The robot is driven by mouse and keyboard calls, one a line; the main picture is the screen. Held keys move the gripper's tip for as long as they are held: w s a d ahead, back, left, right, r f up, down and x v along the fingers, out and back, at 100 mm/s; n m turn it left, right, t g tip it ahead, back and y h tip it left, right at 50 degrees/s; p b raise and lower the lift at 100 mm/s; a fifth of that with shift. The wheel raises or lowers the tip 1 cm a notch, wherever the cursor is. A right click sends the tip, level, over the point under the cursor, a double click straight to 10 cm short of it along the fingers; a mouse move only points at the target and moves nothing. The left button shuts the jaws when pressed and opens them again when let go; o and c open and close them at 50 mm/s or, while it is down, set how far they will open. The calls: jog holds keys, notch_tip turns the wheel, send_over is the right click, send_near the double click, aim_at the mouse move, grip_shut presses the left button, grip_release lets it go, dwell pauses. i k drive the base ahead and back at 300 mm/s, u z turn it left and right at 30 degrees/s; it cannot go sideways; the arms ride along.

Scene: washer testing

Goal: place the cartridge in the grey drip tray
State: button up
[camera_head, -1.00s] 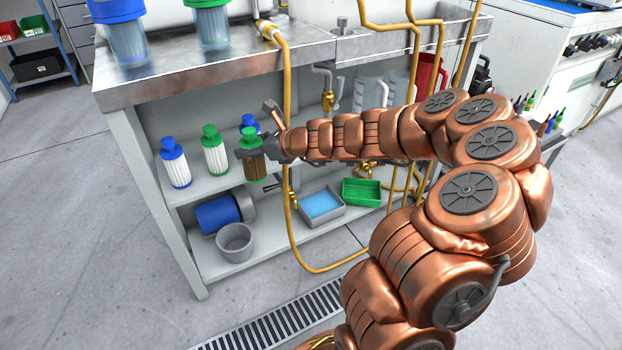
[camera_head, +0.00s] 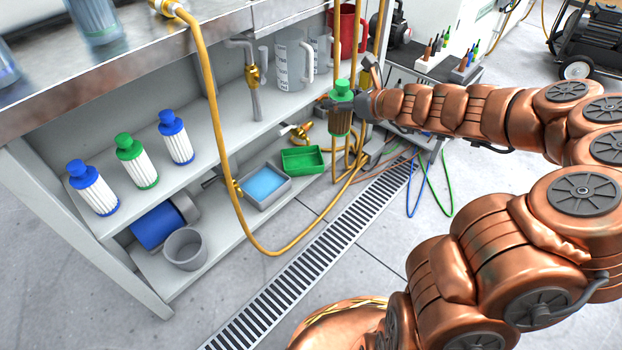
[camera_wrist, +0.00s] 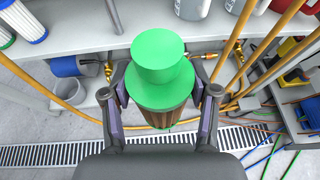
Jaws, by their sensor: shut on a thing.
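My gripper (camera_head: 348,103) is shut on a cartridge (camera_head: 341,118) with a green cap and a brownish, dirty pleated body. It holds the cartridge upright in the air, in front of the bench's right end. In the wrist view the green cap (camera_wrist: 160,62) fills the middle, between the two fingers (camera_wrist: 161,100). A grey tray (camera_head: 268,203) with blue liquid or lining stands on the low shelf, left of and below the gripper. Beside it is a green tray (camera_head: 303,161). I cannot tell for sure which container is the drip tray; a round grey tub (camera_head: 186,250) also stands there.
Two blue-capped cartridges (camera_head: 93,188) and a green-capped one (camera_head: 137,161) with clean white bodies stand on the upper shelf. A yellow hose (camera_head: 214,120) hangs in front of the shelves. A blue cylinder (camera_head: 160,226) lies low left. The floor grate (camera_head: 300,275) is clear.

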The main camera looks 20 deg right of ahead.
aim_at(264, 189)
jog(key=z, duration=1.8)
jog(key=k, duration=1.7)
jog(key=u, duration=1.85)
jog(key=i, duration=1.5)
jog(key=u, duration=0.05)
